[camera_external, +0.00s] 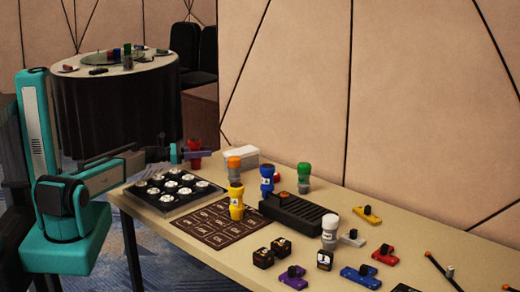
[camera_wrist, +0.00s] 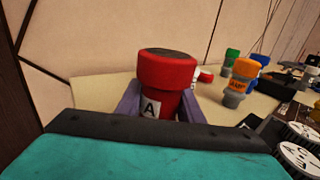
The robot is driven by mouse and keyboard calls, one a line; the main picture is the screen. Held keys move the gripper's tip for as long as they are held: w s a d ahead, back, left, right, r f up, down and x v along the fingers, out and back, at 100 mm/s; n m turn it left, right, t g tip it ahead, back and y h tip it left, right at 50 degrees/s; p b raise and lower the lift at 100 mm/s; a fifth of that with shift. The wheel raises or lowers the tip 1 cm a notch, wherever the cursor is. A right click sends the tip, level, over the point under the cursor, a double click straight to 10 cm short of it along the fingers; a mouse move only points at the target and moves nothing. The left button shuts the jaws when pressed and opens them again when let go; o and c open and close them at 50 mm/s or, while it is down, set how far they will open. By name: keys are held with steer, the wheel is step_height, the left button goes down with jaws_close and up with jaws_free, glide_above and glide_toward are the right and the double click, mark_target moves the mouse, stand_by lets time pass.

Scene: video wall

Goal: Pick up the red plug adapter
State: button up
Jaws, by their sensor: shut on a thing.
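The red plug adapter (camera_wrist: 167,72) is upright between the two purple fingers of my gripper (camera_wrist: 158,107) in the wrist view. It has a wide red cap with a dark top, a narrower red body and a white label with an "A". The fingers press on both sides of its body. In the external view the red adapter (camera_external: 195,145) and my gripper (camera_external: 196,154) are at the far left end of the table. Whether its base touches the table cannot be told; its lower part is hidden.
The table (camera_external: 160,228) holds a tray of round white pieces (camera_external: 172,190), a dark power strip (camera_external: 298,212), and orange (camera_external: 233,164), blue (camera_external: 266,180), yellow (camera_external: 236,203), green (camera_external: 304,172) and white (camera_external: 329,232) adapters. A wall (camera_external: 420,90) runs behind it.

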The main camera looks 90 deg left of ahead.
step_height(320, 180, up, 10)
stand_by(0.6)
stand_by(0.6)
